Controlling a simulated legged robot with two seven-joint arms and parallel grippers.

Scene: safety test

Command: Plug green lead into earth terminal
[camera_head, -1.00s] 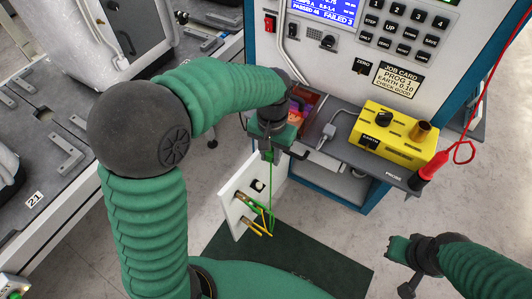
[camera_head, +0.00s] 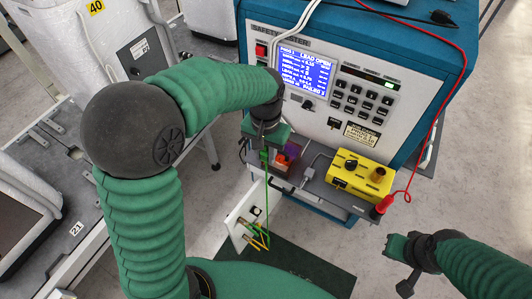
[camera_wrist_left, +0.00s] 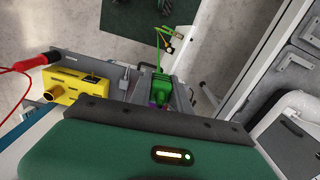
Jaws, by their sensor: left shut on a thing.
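My left gripper (camera_head: 268,146) is shut on the green lead's plug (camera_head: 264,157), in front of the tester. In the left wrist view the green plug (camera_wrist_left: 151,80) shows at the gripper. The green lead (camera_head: 267,205) hangs from it to the white panel. The yellow box (camera_head: 358,172) stands on the grey shelf to the right, apart from the plug. It has a black knob and a brown post on top.
The tester (camera_head: 345,95) has a lit screen (camera_head: 304,70) reading "LEAD OPEN". A red lead (camera_head: 433,130) runs to a red probe (camera_head: 383,205) at the shelf's right end. Colored items (camera_head: 287,153) lie close beside the plug. The white panel (camera_head: 244,217) holds yellow-green clips.

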